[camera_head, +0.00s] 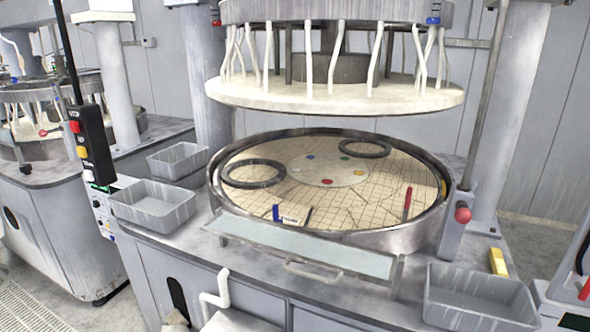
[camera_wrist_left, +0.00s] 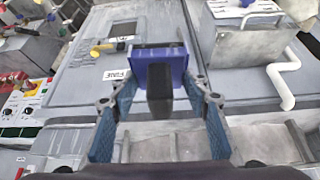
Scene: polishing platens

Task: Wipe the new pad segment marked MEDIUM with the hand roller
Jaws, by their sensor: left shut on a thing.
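My left gripper (camera_wrist_left: 160,112) shows only in the left wrist view. Its two blue fingers are shut on a blue block with a black part (camera_wrist_left: 165,65); I cannot tell whether this is the hand roller. In the head view, the round platen (camera_head: 375,215) carries a tan pad surface (camera_head: 345,200) with a grid and seam lines. A small white label (camera_head: 291,219) lies near its front edge, between a blue upright piece (camera_head: 275,213) and a dark strip (camera_head: 308,215). Its print is too small to read. I cannot make out the word MEDIUM. My right gripper is not in view.
Two dark rings (camera_head: 252,173) lie on the platen, and a red upright piece (camera_head: 408,203) stands at its right. The upper plate (camera_head: 330,97) hangs above. Grey bins (camera_head: 155,205) stand at both sides. The wrist view shows a FINE label (camera_wrist_left: 117,75) and a white pipe (camera_wrist_left: 283,80).

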